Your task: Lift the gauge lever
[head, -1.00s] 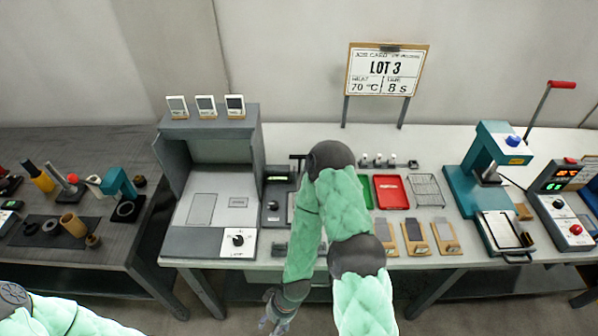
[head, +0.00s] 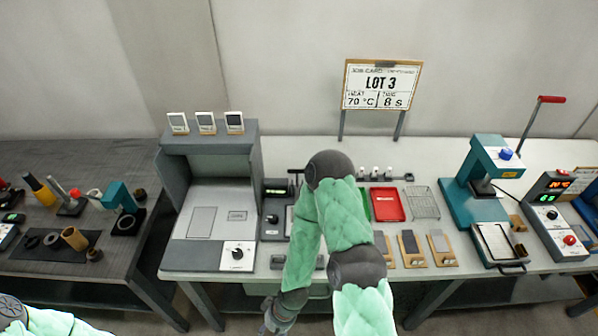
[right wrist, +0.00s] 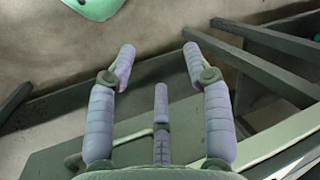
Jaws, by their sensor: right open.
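The gauge (head: 275,190) is a dark grey device with a small green display, standing on the white bench right of the grey booth. A black bar-like handle (head: 295,171), perhaps its lever, shows at its back right. My right arm partly covers the gauge's right side. My right gripper (right wrist: 158,62) is open and empty in the right wrist view, over the floor and dark bench framing. In the head view it (head: 272,325) hangs low at the bottom edge, in front of the bench and well apart from the gauge. My left gripper is out of view.
The grey booth (head: 210,190) stands left of the gauge. A red tray (head: 387,204), wire rack (head: 422,203) and several sample boards lie to its right. A teal press (head: 470,190) stands farther right. A dark side bench (head: 60,160) holds tools. The bench's front edge lies between gripper and gauge.

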